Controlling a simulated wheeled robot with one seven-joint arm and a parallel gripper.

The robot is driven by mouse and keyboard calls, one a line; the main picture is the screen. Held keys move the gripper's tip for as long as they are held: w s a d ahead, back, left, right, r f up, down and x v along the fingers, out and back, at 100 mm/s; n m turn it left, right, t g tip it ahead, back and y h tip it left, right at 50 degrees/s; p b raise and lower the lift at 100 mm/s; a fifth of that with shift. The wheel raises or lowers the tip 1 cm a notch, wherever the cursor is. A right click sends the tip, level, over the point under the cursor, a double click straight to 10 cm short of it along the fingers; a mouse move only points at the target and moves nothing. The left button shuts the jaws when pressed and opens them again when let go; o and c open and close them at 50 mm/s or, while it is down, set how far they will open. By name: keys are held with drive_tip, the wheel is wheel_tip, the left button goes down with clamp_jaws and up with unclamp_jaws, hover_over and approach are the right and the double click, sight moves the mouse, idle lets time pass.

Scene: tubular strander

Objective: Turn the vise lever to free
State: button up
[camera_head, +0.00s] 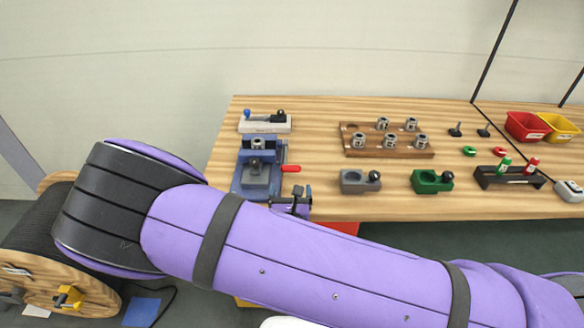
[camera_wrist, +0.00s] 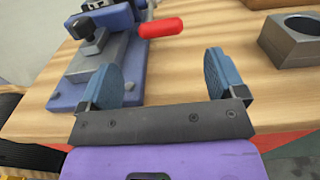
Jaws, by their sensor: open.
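The blue vise (camera_head: 258,172) stands at the left end of the wooden bench. Its lever has a red grip (camera_head: 291,168) that sticks out to the right of the vise body. In the wrist view the vise (camera_wrist: 105,60) fills the upper left and the red grip (camera_wrist: 161,28) points right. My gripper (camera_wrist: 165,80) is open and empty, its two blue fingers apart. The red grip lies beyond the fingertips, not between them. In the head view my gripper (camera_head: 300,192) shows only in part beside the vise, at the bench's front edge, mostly behind my arm.
A grey block (camera_head: 355,183) with a round hole and a green block (camera_head: 428,183) stand right of the vise. A wooden rack (camera_head: 385,151) holds several metal collets. A pale toggle device (camera_head: 265,124) sits behind the vise. Bare bench lies between the vise and rack.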

sight(291, 169)
drive_tip(key=w, duration=1)
drive_tip(key=shift+w+d, duration=0.1)
drive_tip(key=shift+d, duration=0.1)
drive_tip(key=shift+r, duration=0.1)
drive_tip(key=c, duration=1.3)
